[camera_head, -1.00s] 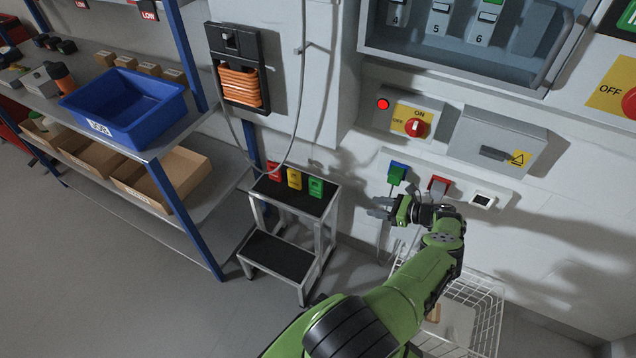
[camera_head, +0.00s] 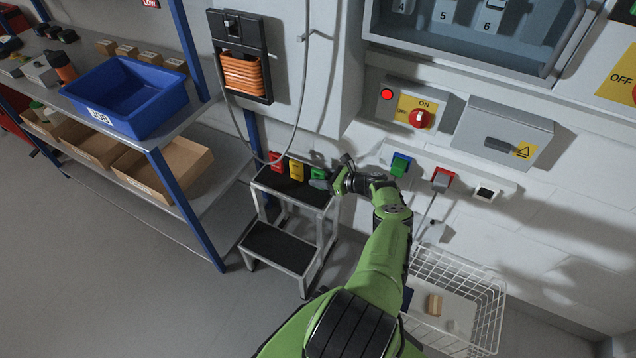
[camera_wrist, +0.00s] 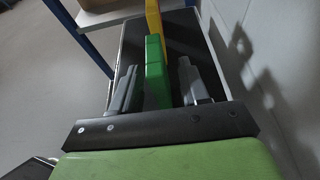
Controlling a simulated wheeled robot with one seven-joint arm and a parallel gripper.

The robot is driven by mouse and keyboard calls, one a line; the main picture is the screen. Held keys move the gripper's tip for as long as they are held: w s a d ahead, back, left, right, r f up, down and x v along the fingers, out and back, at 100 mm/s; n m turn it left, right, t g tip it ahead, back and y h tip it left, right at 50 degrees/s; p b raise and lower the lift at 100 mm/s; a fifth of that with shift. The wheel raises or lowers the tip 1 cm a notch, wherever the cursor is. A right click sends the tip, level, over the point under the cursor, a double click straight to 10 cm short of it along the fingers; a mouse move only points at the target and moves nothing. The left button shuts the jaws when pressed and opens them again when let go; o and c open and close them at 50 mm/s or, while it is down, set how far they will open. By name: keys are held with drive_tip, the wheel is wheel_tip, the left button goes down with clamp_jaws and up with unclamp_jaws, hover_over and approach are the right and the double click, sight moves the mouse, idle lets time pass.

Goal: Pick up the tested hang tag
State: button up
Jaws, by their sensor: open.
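Three hang tags stand in a row on the top step of a small step stool: red (camera_head: 275,161), yellow (camera_head: 296,170) and green (camera_head: 318,173). No wording on them is legible, so I cannot read which one is marked tested. My gripper (camera_head: 322,183) is at the green tag, the right-hand one. In the wrist view my open gripper (camera_wrist: 157,82) has one finger on each side of the green tag (camera_wrist: 156,65), with visible gaps. The yellow tag (camera_wrist: 153,18) is just beyond it.
The step stool (camera_head: 280,247) stands against the wall. A shelf with a blue bin (camera_head: 130,98) is at the left. A white wire basket (camera_head: 490,300) is on the floor at right. A cable loops down near the tags. Switch boxes line the wall above.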

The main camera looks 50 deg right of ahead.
drive_tip(key=shift+w+a+f, duration=0.1)
drive_tip(key=shift+w+f, duration=0.15)
drive_tip(key=shift+w, duration=0.25)
drive_tip(key=shift+r, duration=0.1)
drive_tip(key=shift+c, duration=0.4)
clamp_jaws()
drive_tip(key=shift+s+a+r+p, duration=0.1)
drive_tip(key=shift+a+r+p, duration=0.1)
drive_tip(key=shift+r+p, duration=0.5)
wheel_tip(320, 180, up, 6)
drive_tip(key=p, duration=0.5)
drive_tip(key=s+a+p, duration=0.2)
drive_tip(key=a+p, duration=0.1)
drive_tip(key=a, duration=0.6)
drive_tip(key=s+a+p, duration=0.3)
drive_tip(key=a, duration=0.6)
drive_tip(key=shift+s+a+f, duration=0.2)
drive_tip(key=shift+a, duration=0.2)
